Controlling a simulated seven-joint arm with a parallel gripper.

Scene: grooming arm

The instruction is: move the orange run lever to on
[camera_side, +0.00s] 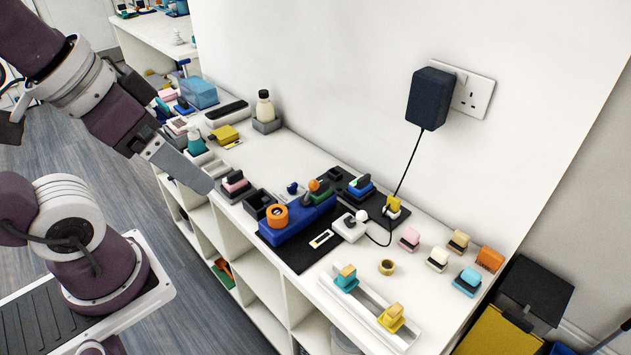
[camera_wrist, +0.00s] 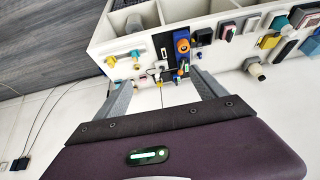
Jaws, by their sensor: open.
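A blue unit (camera_side: 297,222) sits on a black mat on the white bench. A lever with an orange tip (camera_side: 313,185) stands up at its far end, and a round orange part (camera_side: 277,214) sits at its near end. I cannot read the lever's on or off position. My gripper (camera_side: 206,186) is to the left of the blue unit, above the bench's front edge, apart from the lever. In the wrist view my gripper (camera_wrist: 162,78) has its two fingers spread with nothing held, and the blue unit (camera_wrist: 181,37) shows beyond them, small, with orange on it.
A white plug block (camera_side: 349,228) and cable lie right of the blue unit. A dark adapter (camera_side: 429,98) hangs at a wall socket. A pink-topped block (camera_side: 235,183) stands near my gripper. A white tray (camera_side: 366,305) holds teal and yellow pieces.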

